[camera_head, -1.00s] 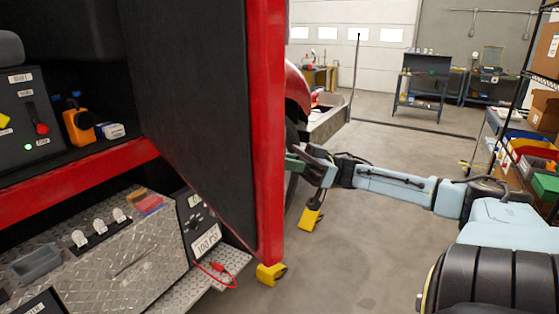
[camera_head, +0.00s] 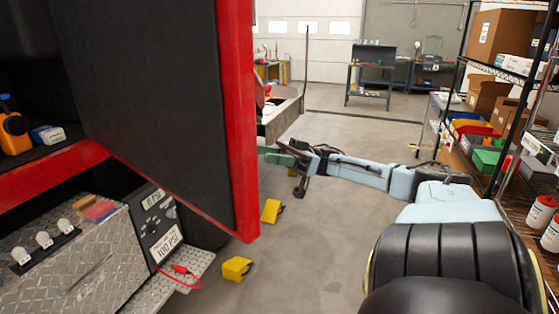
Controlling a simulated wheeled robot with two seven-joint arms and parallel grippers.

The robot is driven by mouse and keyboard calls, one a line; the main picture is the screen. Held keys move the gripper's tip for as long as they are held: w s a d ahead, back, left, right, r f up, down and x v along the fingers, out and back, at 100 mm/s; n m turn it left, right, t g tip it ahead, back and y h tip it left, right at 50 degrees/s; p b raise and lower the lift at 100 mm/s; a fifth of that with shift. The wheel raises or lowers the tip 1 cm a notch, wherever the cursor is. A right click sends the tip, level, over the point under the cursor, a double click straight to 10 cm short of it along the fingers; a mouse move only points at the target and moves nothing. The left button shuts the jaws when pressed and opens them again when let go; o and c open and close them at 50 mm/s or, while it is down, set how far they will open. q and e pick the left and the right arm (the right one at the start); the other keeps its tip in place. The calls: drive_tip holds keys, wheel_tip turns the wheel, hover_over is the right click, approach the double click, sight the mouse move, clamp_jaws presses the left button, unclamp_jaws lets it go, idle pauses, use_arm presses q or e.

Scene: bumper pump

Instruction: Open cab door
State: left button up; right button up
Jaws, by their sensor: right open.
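The cab door (camera_head: 160,95) stands open at the left, with a dark inner panel and a red edge (camera_head: 238,120). It hangs out from the cab over the floor. My right arm reaches in from the right. My right gripper (camera_head: 284,160) is open at the outer side of the door, just right of the red edge. Part of its tip is near or behind that edge, and I cannot tell whether it touches the door. My left gripper is not in view.
The cab's diamond-plate step and gauge panel (camera_head: 158,222) are at lower left. Yellow chocks (camera_head: 237,268) (camera_head: 271,210) lie on the floor near the door. Loaded shelves (camera_head: 490,130) stand at right. A workbench (camera_head: 371,75) is far back. The middle floor is clear.

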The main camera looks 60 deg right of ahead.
drive_tip(key=shift+b+v, duration=0.4)
drive_tip(key=shift+v, duration=1.5)
